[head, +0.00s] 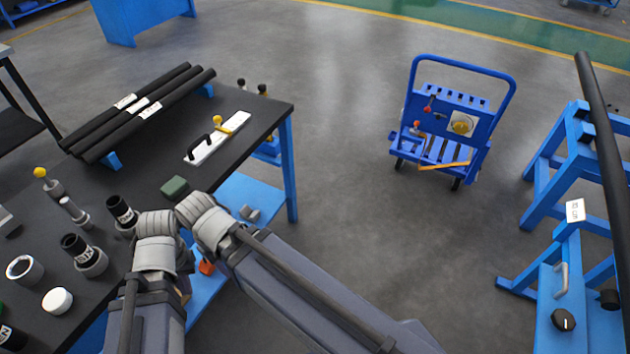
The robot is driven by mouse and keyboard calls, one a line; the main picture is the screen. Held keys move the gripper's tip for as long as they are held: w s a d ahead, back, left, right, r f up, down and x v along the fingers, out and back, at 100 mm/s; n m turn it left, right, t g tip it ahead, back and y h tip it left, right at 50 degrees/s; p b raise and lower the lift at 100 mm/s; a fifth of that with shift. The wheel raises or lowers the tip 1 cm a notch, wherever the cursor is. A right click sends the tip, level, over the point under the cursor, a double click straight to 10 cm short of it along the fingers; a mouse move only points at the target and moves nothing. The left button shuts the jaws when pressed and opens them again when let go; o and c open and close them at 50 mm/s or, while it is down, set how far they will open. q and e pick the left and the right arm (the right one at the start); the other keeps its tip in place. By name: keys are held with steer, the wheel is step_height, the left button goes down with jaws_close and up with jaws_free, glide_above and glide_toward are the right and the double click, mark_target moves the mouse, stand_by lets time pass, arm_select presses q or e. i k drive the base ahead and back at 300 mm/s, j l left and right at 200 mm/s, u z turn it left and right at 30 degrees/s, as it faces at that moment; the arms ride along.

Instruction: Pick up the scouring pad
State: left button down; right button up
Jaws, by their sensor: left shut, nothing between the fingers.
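The scouring pad (174,187) is a small dark green block. It lies on the black top of the workbench, near the front right edge. My left gripper (158,226) is low in the head view, at the near edge of the bench, just below and left of the pad. It is shut and empty, apart from the pad. Its fingertips are hard to make out among the grey ribbed arm parts.
The workbench (240,110) also holds black rollers (140,112), a white plate with a handle (217,137), black-and-grey cylinders (84,256), a metal ring (25,269) and a white cap (57,300). A blue cart (450,125) stands on open floor. Blue trestles (560,150) stand at right.

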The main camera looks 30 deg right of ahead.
mark_target(172, 189)
steer(key=z, duration=4)
steer(key=u, duration=4)
steer(key=i+l+u, duration=0.5)
steer(key=u, duration=0.2)
